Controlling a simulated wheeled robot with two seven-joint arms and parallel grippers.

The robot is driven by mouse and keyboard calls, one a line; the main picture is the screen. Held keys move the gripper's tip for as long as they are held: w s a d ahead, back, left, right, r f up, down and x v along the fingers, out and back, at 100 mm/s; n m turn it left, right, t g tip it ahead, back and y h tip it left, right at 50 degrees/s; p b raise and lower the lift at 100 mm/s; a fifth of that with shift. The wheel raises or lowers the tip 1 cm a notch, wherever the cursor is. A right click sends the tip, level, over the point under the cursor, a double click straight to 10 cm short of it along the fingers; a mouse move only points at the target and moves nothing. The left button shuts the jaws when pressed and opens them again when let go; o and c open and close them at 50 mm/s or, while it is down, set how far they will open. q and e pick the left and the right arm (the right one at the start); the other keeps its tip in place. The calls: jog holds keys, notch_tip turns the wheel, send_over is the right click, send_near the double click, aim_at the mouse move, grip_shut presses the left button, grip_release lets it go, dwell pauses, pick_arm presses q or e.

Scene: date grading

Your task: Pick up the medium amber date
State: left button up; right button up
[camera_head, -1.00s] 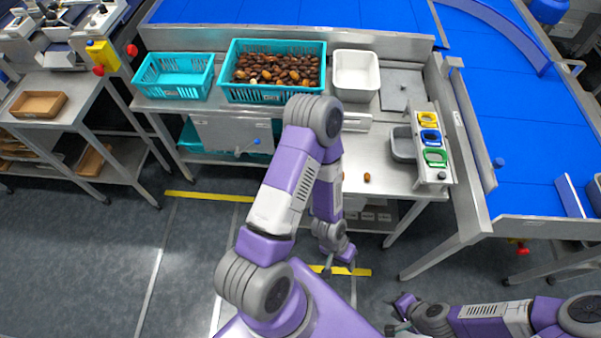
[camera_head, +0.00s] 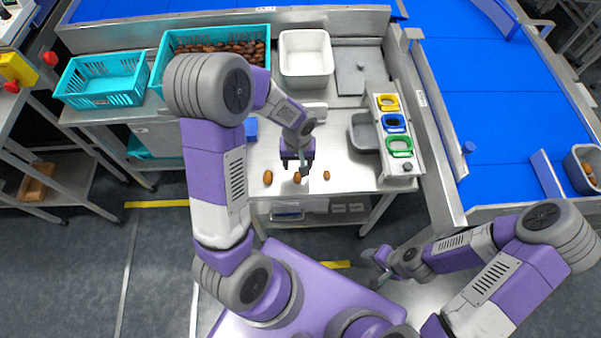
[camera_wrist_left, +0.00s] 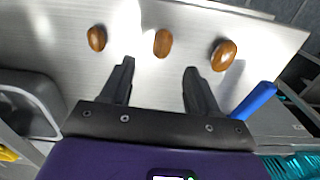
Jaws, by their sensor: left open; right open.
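Three brown-amber dates lie in a row on the steel table near its front edge. In the head view, the left date (camera_head: 267,177) looks largest, the middle date (camera_head: 297,177) is partly hidden by my gripper, and the right date (camera_head: 326,175) looks small. My left gripper (camera_head: 298,167) is open and points down above the middle date. In the left wrist view, the middle date (camera_wrist_left: 163,43) lies just beyond the gap between the open fingers (camera_wrist_left: 159,67). The large date (camera_wrist_left: 223,55) and small date (camera_wrist_left: 97,38) lie either side. My right gripper (camera_head: 370,268) is open and empty, in front of the table.
A grey bin (camera_head: 362,134) and a rack with yellow, blue and green rings (camera_head: 396,125) stand right of the dates. Behind are a white tub (camera_head: 306,57), an empty teal crate (camera_head: 102,82) and a teal crate of dates (camera_head: 262,30). The steel around the dates is clear.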

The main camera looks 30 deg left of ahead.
aim_at(298, 175)
pick_arm(q)
jog(key=f, duration=0.2)
jog(key=s+f+b, duration=0.1)
jog(key=f, duration=0.2)
jog(key=shift+d, duration=0.15)
jog(key=shift+f, duration=0.45)
jog(key=c, duration=0.8)
